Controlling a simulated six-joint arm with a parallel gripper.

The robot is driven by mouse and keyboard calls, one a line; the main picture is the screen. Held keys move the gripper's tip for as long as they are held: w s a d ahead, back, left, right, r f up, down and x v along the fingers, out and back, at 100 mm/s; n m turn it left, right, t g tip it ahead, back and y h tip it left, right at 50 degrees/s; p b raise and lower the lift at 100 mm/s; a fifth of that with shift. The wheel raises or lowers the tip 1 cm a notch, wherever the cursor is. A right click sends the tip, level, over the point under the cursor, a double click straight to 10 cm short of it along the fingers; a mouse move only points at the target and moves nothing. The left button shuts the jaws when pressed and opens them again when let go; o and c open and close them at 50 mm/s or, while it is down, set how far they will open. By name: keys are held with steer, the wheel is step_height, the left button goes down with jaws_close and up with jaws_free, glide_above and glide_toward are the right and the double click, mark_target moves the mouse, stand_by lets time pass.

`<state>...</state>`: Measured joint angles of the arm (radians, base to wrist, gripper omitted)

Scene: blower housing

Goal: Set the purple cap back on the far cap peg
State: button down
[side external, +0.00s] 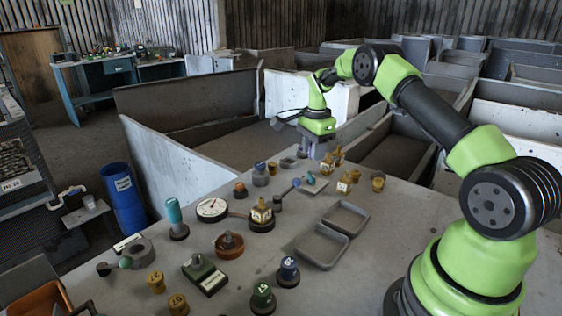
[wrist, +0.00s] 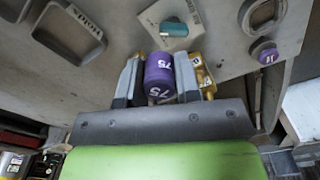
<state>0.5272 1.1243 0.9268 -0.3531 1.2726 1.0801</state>
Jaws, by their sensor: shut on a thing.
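My gripper (wrist: 159,78) is shut on the purple cap (wrist: 158,72), which has a white 75 on its side and sits between the two fingers. In the side external view my gripper (side external: 320,150) is low over the far edge of the table, pointing down, and the held cap is hard to make out there. I cannot tell whether the cap is resting on anything. A smaller purple-topped piece (wrist: 267,54) on a dark round base stands to the right in the wrist view. I cannot tell which piece is the far cap peg.
Yellow blocks (wrist: 204,77) stand close beside the fingers. A plate with a teal knob (wrist: 174,27) and a grey ring (wrist: 259,14) lie just beyond. Two empty grey trays (side external: 347,217) lie mid-table. Several caps, knobs and a dial gauge (side external: 212,209) crowd the left.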

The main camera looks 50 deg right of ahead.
steer(key=s+d+m, duration=0.4)
steer(key=d+m, duration=0.1)
steer(key=m, duration=0.1)
steer(key=s+d+f+m, duration=0.1)
steer(key=s+d+m, duration=0.3)
steer(key=d+m, duration=0.2)
steer(key=s+d+m, duration=0.4)
steer(key=d+m, duration=0.2)
steer(key=m, duration=0.1)
steer(key=shift+s+f+m, duration=0.15)
steer(key=shift+s+m, duration=0.1)
steer(key=shift+m, duration=0.15)
steer(key=shift+s+f, duration=0.1)
steer(key=shift+f, duration=2.35)
steer(key=shift+f, duration=0.55)
steer(key=shift+c, duration=1.7)
jaws_free()
steer(key=shift+r, duration=0.1)
